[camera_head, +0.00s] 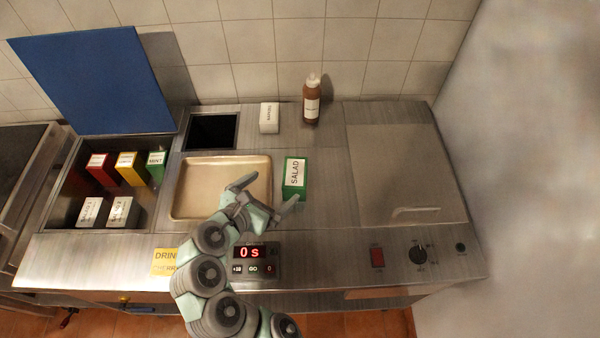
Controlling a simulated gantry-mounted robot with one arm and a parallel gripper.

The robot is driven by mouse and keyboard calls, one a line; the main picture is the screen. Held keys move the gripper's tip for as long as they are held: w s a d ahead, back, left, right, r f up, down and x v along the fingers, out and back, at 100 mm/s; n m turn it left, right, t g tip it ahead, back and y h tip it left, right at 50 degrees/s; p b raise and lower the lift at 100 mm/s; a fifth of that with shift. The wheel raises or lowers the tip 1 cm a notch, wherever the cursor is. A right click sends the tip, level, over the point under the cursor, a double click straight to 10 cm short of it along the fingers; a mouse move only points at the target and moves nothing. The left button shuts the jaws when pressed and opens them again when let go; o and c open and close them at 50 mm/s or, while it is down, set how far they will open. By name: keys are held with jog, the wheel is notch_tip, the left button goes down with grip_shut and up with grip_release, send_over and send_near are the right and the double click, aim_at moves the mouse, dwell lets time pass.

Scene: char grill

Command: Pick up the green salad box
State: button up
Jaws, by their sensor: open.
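The green salad box (295,174) stands on the steel counter, just right of the beige tray. Its top carries a white label reading SALAD. My gripper (270,190) is open and empty in the picture, with its fingers spread apart. The right finger is close to the near end of the box; I cannot tell whether it touches. The left finger is over the tray. Part of the counter in front of the box is hidden by my arm.
The beige tray (185,190) lies left of the box. Behind stand a white box (269,118) and a brown bottle (311,104). A recessed bin (62,190) at left holds several labelled boxes. A closed lid (400,170) is at right. The counter between box and lid is clear.

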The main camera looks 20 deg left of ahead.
aim_at(295, 175)
jog(key=x, duration=0.3)
jog(key=p+x, duration=0.1)
jog(key=shift+w+d+f, duration=0.15)
jog(key=shift+w+d, duration=0.15)
jog(key=shift+d, duration=0.05)
jog(key=p+x, duration=0.1)
jog(key=x, duration=0.1)
jog(key=p+x, duration=0.1)
jog(key=x, duration=0.2)
jog(key=shift+s+d+f, duration=0.1)
jog(key=shift+s+f, duration=0.1)
jog(key=shift+w+f, duration=0.25)
jog(key=shift+w, duration=0.1)
jog(key=shift+c, duration=0.2)
jog(key=shift+f, duration=0.1)
grip_shut()
